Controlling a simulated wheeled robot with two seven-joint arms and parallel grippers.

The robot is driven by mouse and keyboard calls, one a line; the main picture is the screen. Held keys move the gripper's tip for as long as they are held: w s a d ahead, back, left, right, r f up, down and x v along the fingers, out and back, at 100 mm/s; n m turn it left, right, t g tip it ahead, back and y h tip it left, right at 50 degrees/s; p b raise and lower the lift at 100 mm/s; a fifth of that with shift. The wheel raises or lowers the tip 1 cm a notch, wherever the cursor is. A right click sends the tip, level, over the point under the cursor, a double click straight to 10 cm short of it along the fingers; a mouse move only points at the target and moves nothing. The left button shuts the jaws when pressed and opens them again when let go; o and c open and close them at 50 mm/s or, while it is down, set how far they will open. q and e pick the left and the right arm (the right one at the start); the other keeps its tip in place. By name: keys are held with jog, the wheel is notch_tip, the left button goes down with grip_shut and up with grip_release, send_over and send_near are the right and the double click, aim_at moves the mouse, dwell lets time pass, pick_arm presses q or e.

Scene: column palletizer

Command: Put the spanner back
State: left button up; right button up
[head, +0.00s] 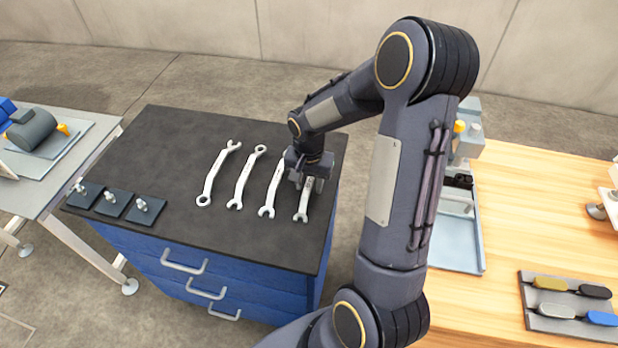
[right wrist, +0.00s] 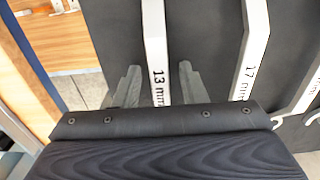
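Several silver spanners lie side by side on the dark top of the blue drawer cabinet (head: 180,132). The rightmost spanner (head: 303,206) is partly hidden under my right gripper (head: 308,182). In the right wrist view it is marked 13 mm (right wrist: 154,40), and the two fingers of my right gripper (right wrist: 158,85) stand on either side of it with gaps. The gripper is open. The spanner to its left in the head view (head: 270,190) is marked 17 mm in the right wrist view (right wrist: 253,45). My left gripper is not in view.
Three small dark blocks with pegs (head: 113,203) sit at the cabinet's left front. A wooden table (head: 510,210) on the right holds a pale blue tray (head: 455,245) and a grey holder with coloured handles (head: 540,315). A grey table (head: 85,125) stands at left.

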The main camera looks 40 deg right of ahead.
aim_at(309, 183)
notch_tip(309, 183, up, 12)
jog(key=s+a+r+n+t+y, duration=0.2)
jog(key=s+a+n, duration=0.2)
jog(key=s+a, duration=0.2)
jog(key=s+a+r+n+t+y, duration=0.1)
jog(key=s+a+r+n+t, duration=0.1)
jog(key=s+a, duration=0.5)
jog(key=shift+s+a+n+t+y, duration=0.35)
jog(key=shift+s+n+t, duration=0.45)
jog(key=shift+s+n, duration=0.9)
jog(key=shift+s+d+m, duration=0.1)
jog(key=shift+s+m, duration=0.25)
jog(key=shift+m, duration=0.05)
